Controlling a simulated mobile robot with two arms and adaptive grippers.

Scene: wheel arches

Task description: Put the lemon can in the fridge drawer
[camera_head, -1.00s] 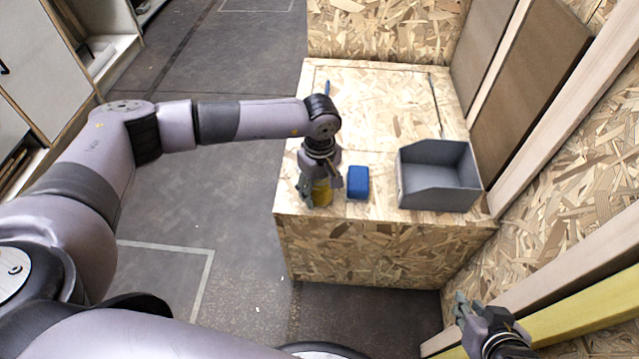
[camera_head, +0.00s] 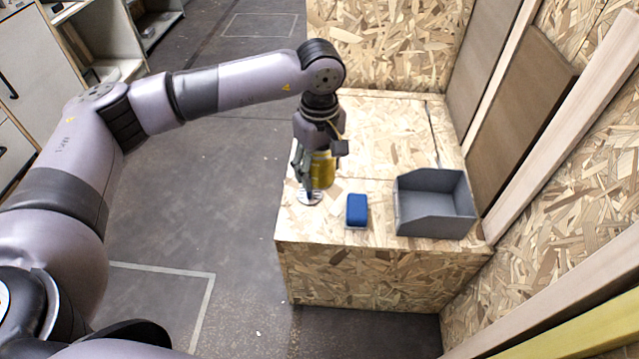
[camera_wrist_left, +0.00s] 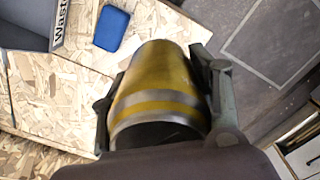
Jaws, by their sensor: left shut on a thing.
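A yellow can with silvery bands, which I take for the lemon can (camera_head: 322,170), is between the fingers of my left gripper (camera_head: 318,176). The gripper is shut on it and holds it above the near left part of the wooden box top. In the left wrist view the can (camera_wrist_left: 160,90) fills the middle, with a finger on each side. No fridge drawer can be made out. My right gripper is not in the head view.
The chipboard box (camera_head: 355,265) carries a blue block (camera_head: 357,210) right of the can and a grey open bin (camera_head: 437,222) farther right. Chipboard walls (camera_head: 390,45) stand behind and at the right. Pale cabinets (camera_head: 22,70) stand at far left. Open floor (camera_head: 215,170) lies between.

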